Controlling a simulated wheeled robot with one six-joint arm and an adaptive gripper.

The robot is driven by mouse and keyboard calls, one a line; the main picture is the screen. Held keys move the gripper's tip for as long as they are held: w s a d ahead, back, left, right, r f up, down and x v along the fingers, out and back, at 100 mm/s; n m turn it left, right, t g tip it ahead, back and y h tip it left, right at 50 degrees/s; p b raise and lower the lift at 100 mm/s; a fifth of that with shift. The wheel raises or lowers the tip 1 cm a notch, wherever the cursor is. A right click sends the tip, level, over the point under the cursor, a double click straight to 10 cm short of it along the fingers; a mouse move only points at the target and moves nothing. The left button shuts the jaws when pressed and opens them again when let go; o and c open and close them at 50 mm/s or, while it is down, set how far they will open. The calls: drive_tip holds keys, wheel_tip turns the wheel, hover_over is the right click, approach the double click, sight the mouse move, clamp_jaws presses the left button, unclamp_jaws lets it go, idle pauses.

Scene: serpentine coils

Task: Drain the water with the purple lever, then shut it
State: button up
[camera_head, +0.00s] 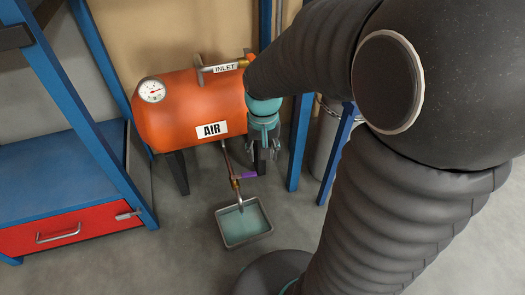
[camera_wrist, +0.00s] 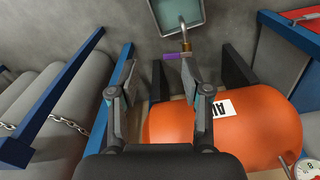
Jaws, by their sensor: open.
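An orange air tank (camera_head: 175,112) has a thin pipe running down from it to a brass valve (camera_head: 235,184). The purple lever (camera_head: 246,175) sticks out sideways from the valve, to the right, across the pipe. In the wrist view the lever (camera_wrist: 173,56) shows near the right fingertip, left of the brass valve (camera_wrist: 186,46). A grey tray (camera_head: 225,245) under the spout holds teal water (camera_head: 244,225). I cannot tell whether water is running. My gripper (camera_head: 267,160) is open and empty, just above and right of the lever; its fingers (camera_wrist: 160,76) are wide apart in the wrist view.
A blue bench with a red drawer (camera_head: 70,232) stands at the left. Blue posts (camera_head: 300,140) and a grey cylinder (camera_head: 328,140) are at the right, with a chain (camera_wrist: 65,122) in the wrist view. The tank's dark legs (camera_head: 178,172) stand nearby.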

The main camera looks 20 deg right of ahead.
drive_tip(key=shift+c, duration=1.4)
drive_tip(key=shift+g, duration=0.5)
drive_tip(key=f+b, duration=0.1)
drive_tip(key=f, duration=0.1)
drive_tip(key=f+b, duration=0.1)
drive_tip(key=f, duration=0.1)
drive_tip(key=f+b, duration=0.1)
drive_tip(key=f, duration=0.1)
drive_tip(key=shift+w+f, duration=0.25)
drive_tip(key=shift+f, duration=0.15)
clamp_jaws()
drive_tip(key=n+t+b, duration=0.1)
drive_tip(key=t+b, duration=0.3)
hover_over(244, 177)
drive_tip(key=w+d, duration=0.3)
wheel_tip(244, 177, down, 14)
wheel_tip(244, 177, down, 9)
drive_tip(key=b, duration=0.3)
drive_tip(key=shift+s+h, duration=0.25)
drive_tip(key=shift+h, duration=0.05)
